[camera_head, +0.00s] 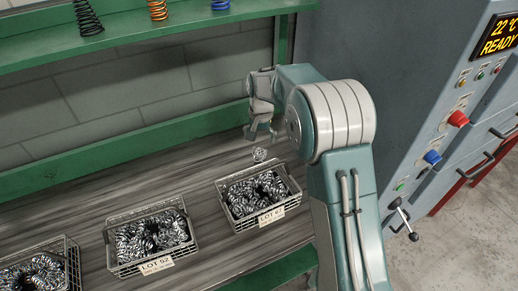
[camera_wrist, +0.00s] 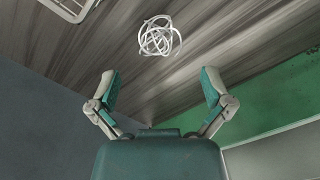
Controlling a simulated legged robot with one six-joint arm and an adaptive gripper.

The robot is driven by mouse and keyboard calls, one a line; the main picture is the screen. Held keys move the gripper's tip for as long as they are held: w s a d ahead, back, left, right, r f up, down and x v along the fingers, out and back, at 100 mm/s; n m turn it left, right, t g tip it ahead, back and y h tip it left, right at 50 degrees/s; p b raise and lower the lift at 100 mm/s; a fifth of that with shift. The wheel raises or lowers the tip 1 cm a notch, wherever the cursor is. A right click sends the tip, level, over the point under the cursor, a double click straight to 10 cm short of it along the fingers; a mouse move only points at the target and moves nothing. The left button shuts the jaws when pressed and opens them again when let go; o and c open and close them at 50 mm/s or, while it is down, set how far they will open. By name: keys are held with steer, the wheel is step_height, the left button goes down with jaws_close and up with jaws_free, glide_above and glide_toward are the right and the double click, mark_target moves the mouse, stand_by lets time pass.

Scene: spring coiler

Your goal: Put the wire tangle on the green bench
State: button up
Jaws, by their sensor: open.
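The wire tangle (camera_head: 259,153) is a small, silvery ball of looped wire. It shows against the bench's grey wood-grain top, just behind the right-hand basket; I cannot tell for certain whether it touches the top. In the wrist view the tangle (camera_wrist: 159,36) is whole and unobstructed, ahead of the fingertips and centred between them. The green bench (camera_head: 100,196) has a grey striped top and green frame. My gripper (camera_head: 263,134) is above the bench top, close to the tangle; in the wrist view my gripper (camera_wrist: 159,80) has its teal-padded fingers spread wide, with nothing between them.
Wire baskets of coiled springs stand along the front: the LOT 67 basket (camera_head: 278,214), the LOT 52 basket (camera_head: 153,266) and one at far left (camera_head: 73,268). A green shelf (camera_head: 150,35) with springs hangs above. A grey control cabinet (camera_head: 420,100) stands right.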

mark_target(261, 152)
steer(key=s+d+r+t, duration=0.1)
steer(key=s+d+r, duration=0.1)
steer(key=s+r, duration=0.35)
steer(key=s+d+r+n+t, duration=0.1)
steer(key=s+d+r, duration=0.25)
steer(key=r, duration=0.35)
steer(key=s+d+r+t, duration=0.1)
steer(key=s+r, duration=0.4)
steer(key=r, duration=0.1)
steer(key=s+d+n+t, duration=0.1)
steer(key=s+d, duration=0.1)
steer(key=s, duration=0.8)
steer(key=s+d+f+n+t, duration=0.1)
steer(key=s+d, duration=0.2)
steer(key=s, duration=0.7)
steer(key=shift+f+t, duration=0.3)
